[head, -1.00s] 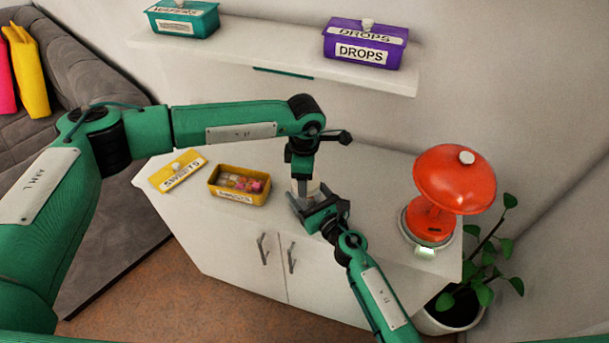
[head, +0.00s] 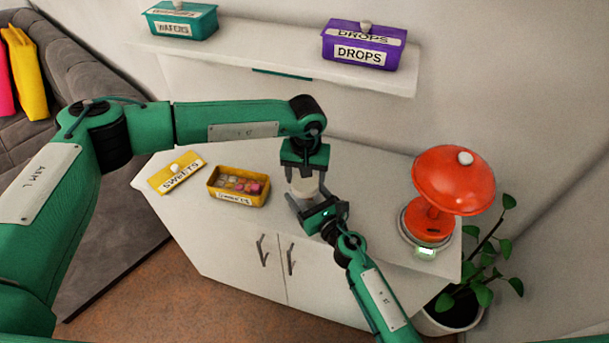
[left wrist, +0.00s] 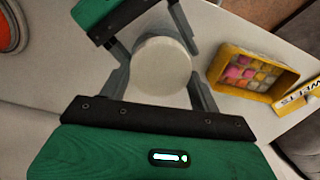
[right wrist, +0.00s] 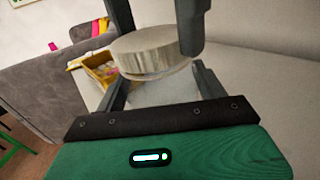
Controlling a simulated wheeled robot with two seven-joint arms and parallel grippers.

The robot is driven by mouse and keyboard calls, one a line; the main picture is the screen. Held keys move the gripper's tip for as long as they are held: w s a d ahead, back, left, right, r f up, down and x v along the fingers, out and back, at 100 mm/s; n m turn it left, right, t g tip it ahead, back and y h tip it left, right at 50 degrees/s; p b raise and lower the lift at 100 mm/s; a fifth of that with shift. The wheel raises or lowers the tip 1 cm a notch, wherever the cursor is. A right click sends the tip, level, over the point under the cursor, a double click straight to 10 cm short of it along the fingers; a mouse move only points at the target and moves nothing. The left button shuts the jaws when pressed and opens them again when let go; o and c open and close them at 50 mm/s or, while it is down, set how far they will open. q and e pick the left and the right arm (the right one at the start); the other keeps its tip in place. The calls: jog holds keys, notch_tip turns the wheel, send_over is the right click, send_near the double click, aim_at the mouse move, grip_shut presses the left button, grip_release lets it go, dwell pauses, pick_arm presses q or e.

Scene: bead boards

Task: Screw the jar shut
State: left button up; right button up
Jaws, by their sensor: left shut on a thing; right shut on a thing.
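The jar has a round cream lid (left wrist: 160,66) and a clear, pale body (right wrist: 160,92). It stands upright at the front of the white cabinet top, and the lid is on its mouth, looking slightly tilted in the right wrist view. Whether the lid sits fully down I cannot tell. My left gripper (head: 303,180) points down from above and is shut on the lid, one finger on each side. My right gripper (head: 306,203) comes from the front right and is shut on the jar body below. In the head view the grippers hide much of the jar.
On the cabinet top (head: 225,225), an open yellow tin (head: 240,199) of sweets and its lid (head: 177,173) lie left; a red lamp-like object (head: 455,180) stands right. A shelf (head: 290,65) above holds a teal box (head: 180,20) and a purple box (head: 364,44).

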pick_arm(q)
jog(key=m, duration=0.7)
jog(key=shift+d+m, duration=0.15)
jog(key=shift+m, duration=0.15)
jog(key=o, duration=1)
jog(key=shift+c, duration=0.2)
jog(key=shift+s+r, duration=0.1)
jog(key=shift+r, duration=2.15)
jog(key=shift+c, duration=0.4)
